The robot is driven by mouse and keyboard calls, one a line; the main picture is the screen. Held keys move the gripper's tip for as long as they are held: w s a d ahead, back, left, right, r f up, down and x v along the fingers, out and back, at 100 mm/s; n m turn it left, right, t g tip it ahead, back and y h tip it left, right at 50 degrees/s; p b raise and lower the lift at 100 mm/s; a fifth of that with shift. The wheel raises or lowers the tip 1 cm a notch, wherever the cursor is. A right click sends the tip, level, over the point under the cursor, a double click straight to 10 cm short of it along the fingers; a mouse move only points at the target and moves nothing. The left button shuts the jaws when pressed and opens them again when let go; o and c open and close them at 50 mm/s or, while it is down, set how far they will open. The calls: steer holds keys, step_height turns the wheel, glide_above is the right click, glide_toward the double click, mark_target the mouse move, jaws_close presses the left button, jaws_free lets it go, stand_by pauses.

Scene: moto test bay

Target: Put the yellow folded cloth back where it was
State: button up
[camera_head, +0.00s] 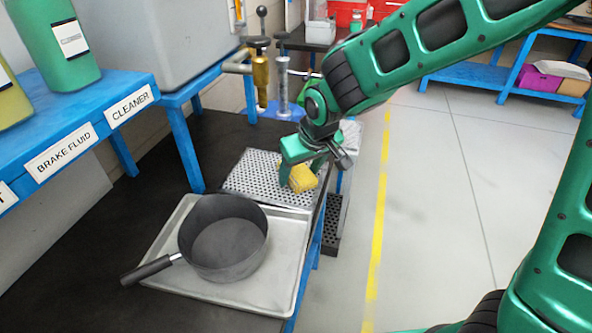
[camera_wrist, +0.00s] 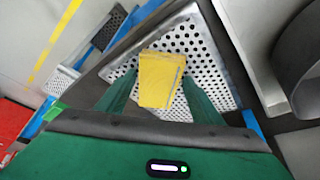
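The yellow folded cloth (camera_head: 303,179) is between the fingers of my gripper (camera_head: 300,172), at the right part of a perforated metal plate (camera_head: 252,174). In the wrist view the cloth (camera_wrist: 160,80) fills the gap between the two green fingertips (camera_wrist: 160,78), which press close to its sides. The perforated plate (camera_wrist: 203,48) lies behind and below it. Whether the cloth touches the plate is hard to tell. My gripper partly hides the cloth in the head view.
A dark pan (camera_head: 223,240) sits on a metal tray (camera_head: 288,275) in front of the plate. A blue shelf (camera_head: 75,120) with labels and bottles stands at left. Metal cylinders (camera_head: 283,88) stand behind. Open floor (camera_head: 440,200) lies right of the bench.

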steer(key=shift+o, duration=0.5)
steer(key=shift+r, duration=0.1)
steer(key=shift+r, duration=0.2)
steer(key=v, duration=1.1)
steer(key=shift+s+d+r, duration=0.15)
steer(key=shift+s+r, duration=0.1)
steer(key=shift+r, duration=0.05)
steer(key=s+d+f+m+g+h, duration=0.1)
steer(key=s+d+m, duration=0.2)
steer(key=d, duration=1)
steer(key=s+d+f+m+g+h, duration=0.1)
steer(key=s+d+m, duration=0.25)
steer(key=d, duration=0.85)
steer(key=s+d+f+m+g, duration=0.1)
steer(key=s+d, duration=0.3)
steer(key=s, duration=0.4)
steer(key=s+d+f+m+g, duration=0.1)
steer(key=s+d+m, duration=0.3)
steer(key=s, duration=0.4)
steer(key=shift+s+d+f, duration=0.3)
steer(key=shift+d+f, duration=0.3)
steer(key=shift+d, duration=0.15)
